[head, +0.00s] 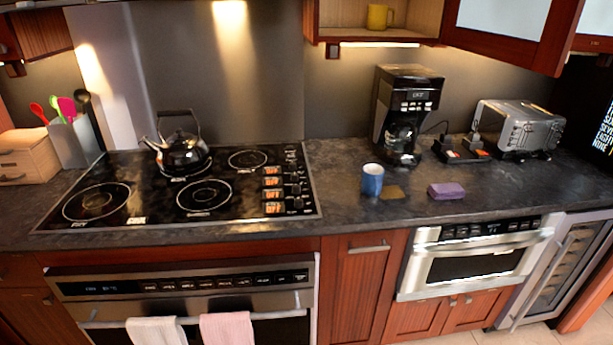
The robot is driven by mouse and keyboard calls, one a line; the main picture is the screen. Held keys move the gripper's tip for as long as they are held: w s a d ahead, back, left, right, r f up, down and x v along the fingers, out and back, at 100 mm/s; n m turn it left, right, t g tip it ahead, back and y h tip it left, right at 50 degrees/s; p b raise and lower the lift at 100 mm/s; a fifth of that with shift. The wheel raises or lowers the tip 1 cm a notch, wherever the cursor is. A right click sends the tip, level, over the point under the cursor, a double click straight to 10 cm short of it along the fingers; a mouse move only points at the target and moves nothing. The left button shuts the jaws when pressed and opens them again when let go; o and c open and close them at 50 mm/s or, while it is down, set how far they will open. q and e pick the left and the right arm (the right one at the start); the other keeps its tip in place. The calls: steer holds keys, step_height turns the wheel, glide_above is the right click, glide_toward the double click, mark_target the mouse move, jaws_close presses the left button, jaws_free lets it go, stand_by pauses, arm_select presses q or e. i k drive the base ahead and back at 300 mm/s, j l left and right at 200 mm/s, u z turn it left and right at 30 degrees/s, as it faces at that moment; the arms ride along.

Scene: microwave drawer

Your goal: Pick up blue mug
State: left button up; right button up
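The blue mug (371,180) stands upright on the dark stone counter (340,215), right of the cooktop. Its inside is pale and its handle cannot be made out clearly. Neither of my grippers shows in the head view, so their state and their place relative to the mug are not seen.
A brown flat piece (393,192) and a purple block (446,191) lie right of the mug. A coffee maker (405,105) stands behind it, a toaster (520,128) further right. The cooktop (130,190) carries a kettle (181,153). A yellow mug (378,17) sits in the open cabinet above.

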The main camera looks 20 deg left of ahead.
mark_target(373, 175)
steer(key=i+l+u, duration=0.45)
steer(key=l+u, duration=0.15)
steer(key=i+l+u, duration=0.15)
steer(key=l+u, duration=0.5)
steer(key=l, duration=0.15)
steer(key=i+l+u, duration=0.1)
steer(key=l+u, duration=0.2)
steer(key=l, duration=0.2)
